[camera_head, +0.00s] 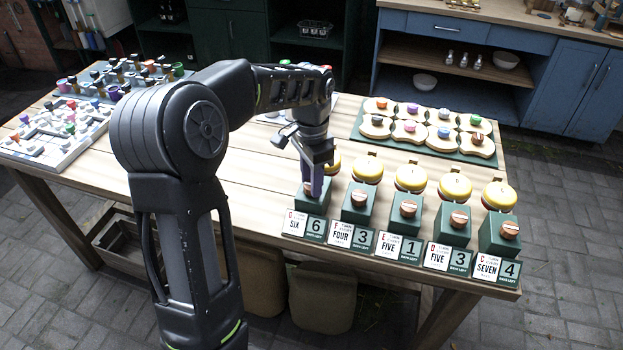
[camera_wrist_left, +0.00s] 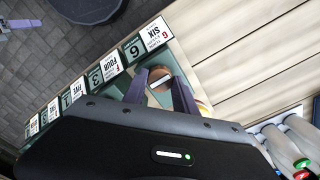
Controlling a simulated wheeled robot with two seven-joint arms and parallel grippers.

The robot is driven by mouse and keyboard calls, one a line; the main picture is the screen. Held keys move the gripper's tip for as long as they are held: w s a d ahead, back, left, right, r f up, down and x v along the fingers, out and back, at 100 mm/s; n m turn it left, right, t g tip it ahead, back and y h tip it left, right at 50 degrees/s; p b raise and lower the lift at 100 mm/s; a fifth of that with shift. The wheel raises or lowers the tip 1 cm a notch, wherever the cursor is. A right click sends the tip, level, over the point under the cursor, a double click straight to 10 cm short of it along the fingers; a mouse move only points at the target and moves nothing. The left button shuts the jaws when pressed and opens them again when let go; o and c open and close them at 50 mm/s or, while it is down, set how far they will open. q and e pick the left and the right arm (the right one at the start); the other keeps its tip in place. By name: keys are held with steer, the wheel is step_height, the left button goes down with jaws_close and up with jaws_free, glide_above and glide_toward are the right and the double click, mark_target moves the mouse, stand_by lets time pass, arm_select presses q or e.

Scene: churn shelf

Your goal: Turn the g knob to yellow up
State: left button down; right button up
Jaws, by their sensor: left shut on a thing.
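The g knob (camera_wrist_left: 158,76) is a round brown knob with a pale bar across it, on the green block at the left end of a row. Its card (camera_head: 296,223) reads SIX, with a 6 plate beside it. My left gripper (camera_head: 316,184) reaches down over this block and hides much of the knob in the head view. In the left wrist view its purple fingers (camera_wrist_left: 159,88) stand on either side of the knob, shut on it. No yellow shows on the knob. A purple, finger-like part at the wrist view's upper left may be my right gripper (camera_wrist_left: 22,23).
Similar knobs on green blocks follow to the right, the nearest being the f knob (camera_head: 359,198). Yellow round pieces (camera_head: 410,177) stand behind the blocks. A green tray (camera_head: 357,136) with wooden pieces lies farther back.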

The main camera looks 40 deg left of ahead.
arm_select(q)
steer(key=c, duration=1)
jaws_free()
steer(key=shift+o, duration=0.2)
step_height(320, 180, up, 8)
steer(key=shift+f+b, duration=0.1)
steer(key=shift+b, duration=0.3)
